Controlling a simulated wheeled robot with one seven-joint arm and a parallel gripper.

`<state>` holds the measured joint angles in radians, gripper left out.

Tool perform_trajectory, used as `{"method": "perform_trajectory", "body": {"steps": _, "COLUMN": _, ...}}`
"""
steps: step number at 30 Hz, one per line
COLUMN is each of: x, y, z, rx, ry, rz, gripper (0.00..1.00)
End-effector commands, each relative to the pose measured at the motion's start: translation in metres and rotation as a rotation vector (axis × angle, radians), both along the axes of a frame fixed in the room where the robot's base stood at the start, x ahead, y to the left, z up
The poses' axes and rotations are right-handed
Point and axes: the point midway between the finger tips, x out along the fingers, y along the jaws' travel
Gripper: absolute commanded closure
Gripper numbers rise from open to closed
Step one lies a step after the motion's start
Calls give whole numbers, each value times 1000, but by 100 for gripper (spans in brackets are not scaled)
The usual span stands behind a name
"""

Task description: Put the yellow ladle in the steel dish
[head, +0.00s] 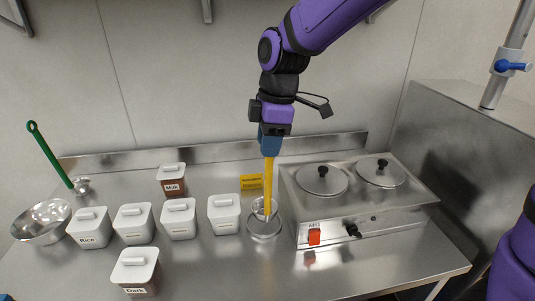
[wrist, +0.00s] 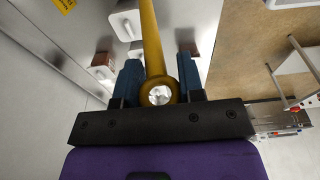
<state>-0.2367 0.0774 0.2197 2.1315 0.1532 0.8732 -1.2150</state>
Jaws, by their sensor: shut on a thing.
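My gripper (head: 270,143) points down and is shut on the top of the yellow ladle (head: 268,180). The ladle hangs upright, its handle running down. In the wrist view the ladle's looped handle end (wrist: 158,92) sits between the two blue fingers of my gripper (wrist: 160,80). The small round steel dish (head: 264,232) stands on the counter below, left of the hotplate.
White lidded canisters (head: 180,218) stand left of the dish. A yellow box (head: 251,181) is close behind it. The two-plate cooker (head: 350,205) is on the right. A steel bowl (head: 42,222) and green-handled ladle (head: 50,153) are far left.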

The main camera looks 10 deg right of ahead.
Motion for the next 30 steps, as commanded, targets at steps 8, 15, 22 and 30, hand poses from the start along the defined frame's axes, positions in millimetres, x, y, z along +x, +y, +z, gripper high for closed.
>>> {"method": "perform_trajectory", "body": {"steps": 8, "x": 7, "y": 2, "z": -29, "rx": -1, "ry": 4, "rz": 0, "gripper": 100}}
{"method": "perform_trajectory", "body": {"steps": 15, "x": 7, "y": 2, "z": -36, "rx": 0, "ry": 0, "rz": -1, "gripper": 100}}
{"method": "perform_trajectory", "body": {"steps": 22, "x": 7, "y": 2, "z": -39, "rx": 0, "ry": 0, "rz": -1, "gripper": 100}}
{"method": "perform_trajectory", "body": {"steps": 30, "x": 7, "y": 1, "z": -39, "rx": 0, "ry": 0, "rz": -1, "gripper": 39}}
